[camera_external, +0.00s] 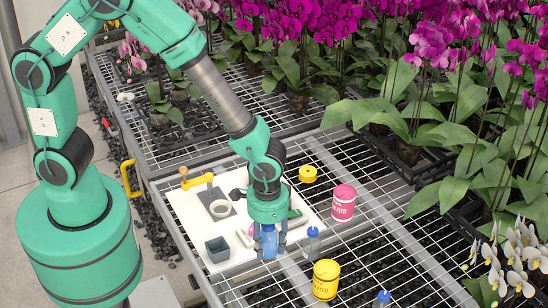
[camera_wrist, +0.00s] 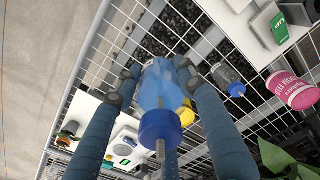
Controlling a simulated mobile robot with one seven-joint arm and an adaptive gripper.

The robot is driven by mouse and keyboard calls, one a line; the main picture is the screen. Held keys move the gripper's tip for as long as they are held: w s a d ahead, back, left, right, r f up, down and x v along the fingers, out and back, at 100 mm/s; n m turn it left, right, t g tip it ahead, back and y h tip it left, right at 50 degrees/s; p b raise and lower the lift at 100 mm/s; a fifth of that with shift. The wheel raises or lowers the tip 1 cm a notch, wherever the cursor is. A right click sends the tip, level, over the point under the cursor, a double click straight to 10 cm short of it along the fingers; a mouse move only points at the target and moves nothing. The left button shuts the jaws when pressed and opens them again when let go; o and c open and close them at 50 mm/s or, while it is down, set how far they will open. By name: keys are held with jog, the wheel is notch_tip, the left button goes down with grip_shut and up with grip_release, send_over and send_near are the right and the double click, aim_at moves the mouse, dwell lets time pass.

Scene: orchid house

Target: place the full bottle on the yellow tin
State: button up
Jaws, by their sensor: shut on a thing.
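My gripper (camera_external: 269,250) is shut on a blue-filled bottle (camera_external: 269,238), which looks upright over the right edge of the white board. In the wrist view the bottle (camera_wrist: 160,92), with its blue cap and thin nozzle, sits between my fingers (camera_wrist: 160,120). The yellow tin (camera_external: 326,281) stands on the wire bench to the right of and nearer than my gripper, apart from the bottle; its top looks bare. In the wrist view a yellow thing (camera_wrist: 187,114) is mostly hidden behind the bottle; I cannot tell which it is.
A pink tin (camera_external: 343,203) and a small yellow pot (camera_external: 308,174) stand farther back. Another blue-capped bottle (camera_external: 383,297) shows at the bottom edge. The white board (camera_external: 185,215) holds a grey pot (camera_external: 217,249).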

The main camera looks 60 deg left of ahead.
jog(key=b, duration=0.2)
send_over(325, 265)
jog(key=shift+f, duration=0.75)
jog(key=shift+f, duration=0.1)
jog(key=shift+f, duration=1.65)
jog(key=shift+f, duration=0.15)
jog(key=o, duration=1.4)
notch_tip(325, 265, up, 12)
jog(key=shift+r+p, duration=0.15)
jog(key=shift+p, duration=0.65)
